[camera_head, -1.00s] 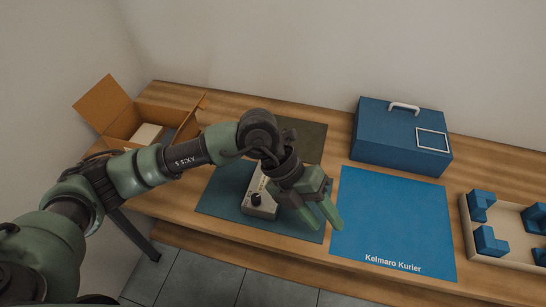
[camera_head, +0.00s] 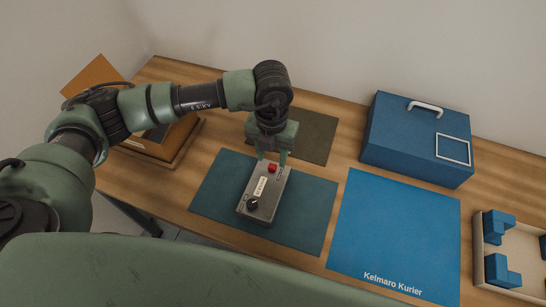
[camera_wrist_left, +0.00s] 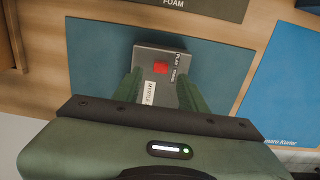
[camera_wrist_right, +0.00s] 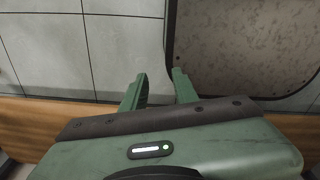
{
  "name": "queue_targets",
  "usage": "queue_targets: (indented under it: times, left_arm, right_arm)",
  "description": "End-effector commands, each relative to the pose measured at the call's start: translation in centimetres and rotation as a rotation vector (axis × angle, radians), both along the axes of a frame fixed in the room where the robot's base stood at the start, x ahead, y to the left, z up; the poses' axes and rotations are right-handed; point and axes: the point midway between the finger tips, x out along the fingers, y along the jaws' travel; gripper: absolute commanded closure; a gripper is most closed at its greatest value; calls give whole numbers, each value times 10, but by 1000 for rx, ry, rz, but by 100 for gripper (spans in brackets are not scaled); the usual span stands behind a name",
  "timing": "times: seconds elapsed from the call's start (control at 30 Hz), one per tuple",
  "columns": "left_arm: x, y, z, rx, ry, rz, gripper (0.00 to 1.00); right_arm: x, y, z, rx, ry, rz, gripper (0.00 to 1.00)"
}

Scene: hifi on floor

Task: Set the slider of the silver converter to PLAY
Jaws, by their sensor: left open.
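The silver converter (camera_head: 277,189) lies on the teal mat (camera_head: 314,215). A black knob (camera_head: 253,204) is at its near end, and a red slider cap (camera_head: 272,168) is at its far end. In the left wrist view, the red slider cap (camera_wrist_left: 160,68) sits beside small printing that includes PLAY; its exact setting is hard to tell. My left gripper (camera_head: 271,158) is open over the far end, its fingers on either side of the slider cap and apart from it. My right gripper (camera_wrist_right: 159,75) is open and empty, seen only in its own wrist view.
A dark olive mat (camera_head: 309,133) lies behind. To the right are a blue mat (camera_head: 395,230), a blue case (camera_head: 412,140) and a tray (camera_head: 527,240) with blue blocks. An open cardboard box (camera_head: 90,79) stands at left, partly hidden by my arm.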

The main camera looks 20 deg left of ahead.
Motion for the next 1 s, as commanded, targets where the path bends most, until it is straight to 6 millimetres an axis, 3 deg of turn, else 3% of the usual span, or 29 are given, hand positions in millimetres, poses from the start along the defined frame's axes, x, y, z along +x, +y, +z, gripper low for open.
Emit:
queue_targets:
  times: [0.17,0.4,0.57,0.6,0.73,1.0]
  left_arm:
    - [-1,-1,-25,0,3,-1,58]
    - [0,-1,-38,-1,0,-2,58]
    - [0,-1,-39,-1,0,-2,58]
    - [0,-1,-39,-1,0,-2,61]
    - [0,-1,-39,-1,0,-2,97]
    - [0,-1,-38,-1,-1,-2,100]
  right_arm:
    - [-10,0,8,-1,15,1,71]
    - [16,1,11,2,-22,1,71]
    - [19,1,11,3,-28,1,71]
    - [18,1,11,3,-27,1,71]
    - [14,1,10,1,-21,1,71]
    - [7,-2,10,-2,-10,1,71]
